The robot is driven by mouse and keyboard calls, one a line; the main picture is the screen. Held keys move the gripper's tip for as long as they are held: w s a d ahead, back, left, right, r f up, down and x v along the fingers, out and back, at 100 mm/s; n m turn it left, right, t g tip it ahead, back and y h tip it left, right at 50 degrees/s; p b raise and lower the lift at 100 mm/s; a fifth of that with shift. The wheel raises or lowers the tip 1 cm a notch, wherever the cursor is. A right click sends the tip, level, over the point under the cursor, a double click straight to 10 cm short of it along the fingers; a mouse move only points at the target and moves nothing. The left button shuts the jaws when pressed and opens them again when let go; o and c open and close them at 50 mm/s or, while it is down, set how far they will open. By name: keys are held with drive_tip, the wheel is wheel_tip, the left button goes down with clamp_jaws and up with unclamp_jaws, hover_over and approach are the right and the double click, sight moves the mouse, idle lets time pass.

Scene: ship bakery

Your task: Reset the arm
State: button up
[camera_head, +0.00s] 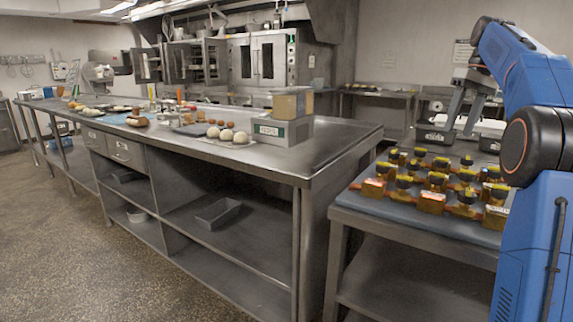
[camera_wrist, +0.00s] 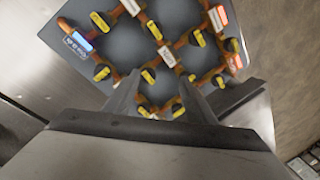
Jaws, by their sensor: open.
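My arm is bent over the right-hand table, with blue links and a dark joint at the right of the head view. My gripper (camera_head: 460,126) hangs from it, fingers pointing down, beyond the cluster of orange and yellow-black parts. In the wrist view my gripper (camera_wrist: 160,92) shows two grey fingers spread apart, with nothing held between them. A dark board with orange connectors and yellow-black knobs (camera_wrist: 170,55) lies beyond the fingertips. Whether the fingers touch anything cannot be told.
The right-hand table (camera_head: 345,197) carries several orange-based parts with black and yellow knobs (camera_head: 432,200). A long steel counter (camera_head: 335,150) holds dough balls (camera_head: 241,137), a scale (camera_head: 283,131) and a box (camera_head: 293,102). Open floor (camera_head: 70,240) lies at the left.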

drive_tip(key=s+a+f+m+t+h, duration=0.1)
drive_tip(key=s+a+f, duration=0.3)
drive_tip(key=s+a, duration=0.5)
drive_tip(key=s+a+f+m+t+h, duration=0.1)
drive_tip(key=s+a+f+t, duration=0.1)
drive_tip(key=s+a+f, duration=0.65)
drive_tip(key=s+a+f+t, duration=0.1)
drive_tip(key=s+a+f, duration=0.1)
drive_tip(key=s+f, duration=0.7)
drive_tip(key=s+a+f+t, duration=0.1)
drive_tip(key=s+a+f, duration=0.1)
drive_tip(key=s+f, duration=0.8)
drive_tip(key=s, duration=0.4)
drive_tip(key=shift+w, duration=0.1)
idle(0.3)
